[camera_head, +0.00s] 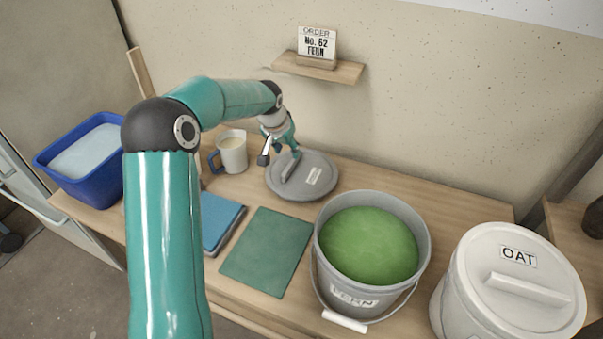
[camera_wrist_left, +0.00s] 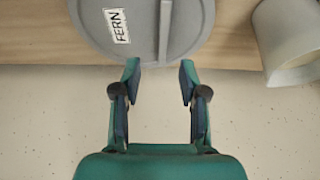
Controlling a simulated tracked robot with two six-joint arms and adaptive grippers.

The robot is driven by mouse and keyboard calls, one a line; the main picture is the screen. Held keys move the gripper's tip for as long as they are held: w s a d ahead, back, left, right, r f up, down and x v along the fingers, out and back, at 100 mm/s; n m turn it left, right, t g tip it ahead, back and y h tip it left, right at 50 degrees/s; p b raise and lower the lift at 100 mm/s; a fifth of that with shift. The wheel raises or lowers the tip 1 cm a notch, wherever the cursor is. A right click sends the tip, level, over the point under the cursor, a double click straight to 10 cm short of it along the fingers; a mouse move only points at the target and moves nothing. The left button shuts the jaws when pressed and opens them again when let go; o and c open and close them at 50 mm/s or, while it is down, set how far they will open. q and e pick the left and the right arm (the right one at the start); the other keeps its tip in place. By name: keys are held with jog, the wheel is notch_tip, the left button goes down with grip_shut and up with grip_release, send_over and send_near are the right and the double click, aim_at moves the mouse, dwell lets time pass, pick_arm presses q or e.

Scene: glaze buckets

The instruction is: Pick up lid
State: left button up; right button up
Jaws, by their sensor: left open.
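The lid (camera_head: 303,190) is a flat grey disc with a white label and a raised bar handle (camera_head: 291,167). It lies on the table near the wall, behind the open bucket. The lid (camera_wrist_left: 193,22) also shows in the left wrist view, its label reading FERN. My left gripper (camera_head: 280,156) is at the wall-side edge of the lid, near the handle. In the left wrist view the open fingers (camera_wrist_left: 160,68) stand apart, in line with either side of the handle, with nothing between them gripped. Whether a finger touches the lid cannot be told. My right gripper is not in view.
A FERN bucket (camera_head: 327,285) of green glaze stands right of a green mat (camera_head: 265,250). An OAT bucket (camera_head: 462,300) is lidded. A mug (camera_head: 233,157) stands left of the lid, a blue tub (camera_head: 88,188) farther left. A shelf (camera_head: 335,71) with an order card hangs above.

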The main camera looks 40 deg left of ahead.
aim_at(291, 163)
pick_arm(q)
jog(key=x, duration=0.9)
jog(key=shift+a+f, duration=0.2)
jog(key=shift+a, duration=0.1)
jog(key=shift+c, duration=0.4)
grip_shut()
